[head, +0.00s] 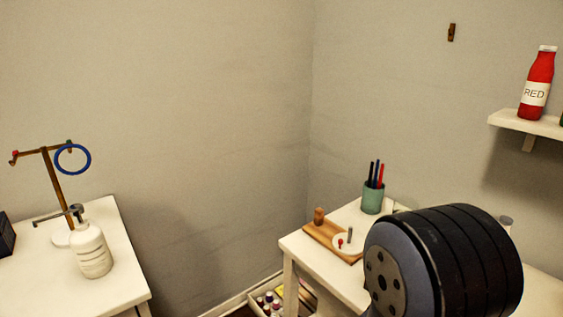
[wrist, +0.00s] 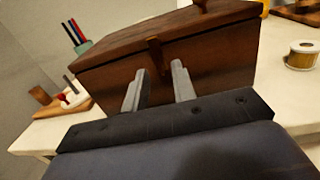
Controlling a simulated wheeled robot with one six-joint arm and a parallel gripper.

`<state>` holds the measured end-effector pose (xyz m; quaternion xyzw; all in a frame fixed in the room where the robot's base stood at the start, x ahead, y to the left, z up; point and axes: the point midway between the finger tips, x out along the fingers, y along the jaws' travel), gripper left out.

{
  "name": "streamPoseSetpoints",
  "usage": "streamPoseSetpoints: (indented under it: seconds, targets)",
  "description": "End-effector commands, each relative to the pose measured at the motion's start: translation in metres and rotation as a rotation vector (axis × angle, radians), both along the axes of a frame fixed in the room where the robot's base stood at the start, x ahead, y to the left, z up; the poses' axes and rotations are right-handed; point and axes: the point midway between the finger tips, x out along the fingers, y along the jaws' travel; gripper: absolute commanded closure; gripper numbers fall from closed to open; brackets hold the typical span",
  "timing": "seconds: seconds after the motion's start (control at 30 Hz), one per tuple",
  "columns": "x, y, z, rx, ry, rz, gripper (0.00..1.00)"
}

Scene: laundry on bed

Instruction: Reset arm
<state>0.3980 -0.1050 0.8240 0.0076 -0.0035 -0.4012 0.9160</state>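My gripper (wrist: 158,83) shows in the wrist view with its two grey fingers apart and nothing between them that I can see held. It is in front of a dark wooden box (wrist: 195,50) with a lid and a small wooden tab on its front. The tab stands behind the gap between the fingertips; I cannot tell whether they touch the box. In the head view a large black and grey joint of my arm fills the lower right, and the gripper is not visible there.
A white table (head: 300,246) holds a green pen cup (head: 373,198) and a wooden board (head: 328,238) with small pegs. A left table (head: 125,262) holds a pump bottle (head: 92,250) and a stand with a blue ring (head: 73,172). A red bottle (head: 538,84) stands on a wall shelf.

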Motion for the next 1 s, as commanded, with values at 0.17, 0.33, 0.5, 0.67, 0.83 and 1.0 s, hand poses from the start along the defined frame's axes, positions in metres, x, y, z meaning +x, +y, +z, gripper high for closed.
streamPoseSetpoints:
  seconds: [0.17,0.33,0.5,0.67,0.83,1.0]
  targets:
    - [0.0108,-0.0131,0.0025,-0.018,0.021,-0.001,0.75]
    - [0.0104,-0.0116,0.0036,-0.122,0.138,0.001,0.75]
    - [0.0102,-0.0116,0.0037,-0.228,0.251,0.001,0.75]
    - [0.01,-0.0116,0.0037,-0.333,0.365,0.001,0.75]
    - [0.0099,-0.0116,0.0037,-0.453,0.494,0.001,0.75]
    - [0.01,-0.0115,0.0029,-0.567,0.617,0.001,0.75]
